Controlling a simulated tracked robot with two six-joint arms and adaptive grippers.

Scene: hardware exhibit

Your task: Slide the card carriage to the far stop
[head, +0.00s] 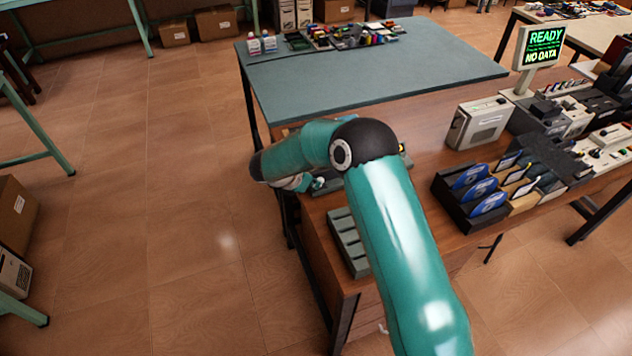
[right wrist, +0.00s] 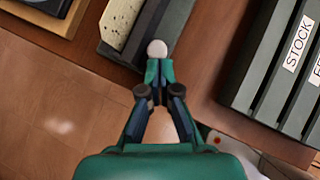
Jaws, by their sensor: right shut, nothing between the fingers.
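In the right wrist view my right gripper (right wrist: 158,92) is shut, with nothing between its fingers. Its fingertips are right at a white ball knob (right wrist: 157,49); I cannot tell whether they touch it. The knob is at the near end of a grey device (right wrist: 165,22) with a dark slot and a beige speckled strip (right wrist: 122,20). The device runs past the top of the picture. I cannot make out which part is the card carriage. In the head view my right gripper (head: 308,183) is over the bench's left edge, and my arm hides most of the device. My left gripper is not in view.
A grey-green slotted rack labelled STOCK (right wrist: 270,70) lies beside the gripper; it also shows in the head view (head: 344,240). A dark rack of blue discs (head: 462,205), a beige box (head: 480,122) and a READY / NO DATA screen (head: 541,46) stand to the right.

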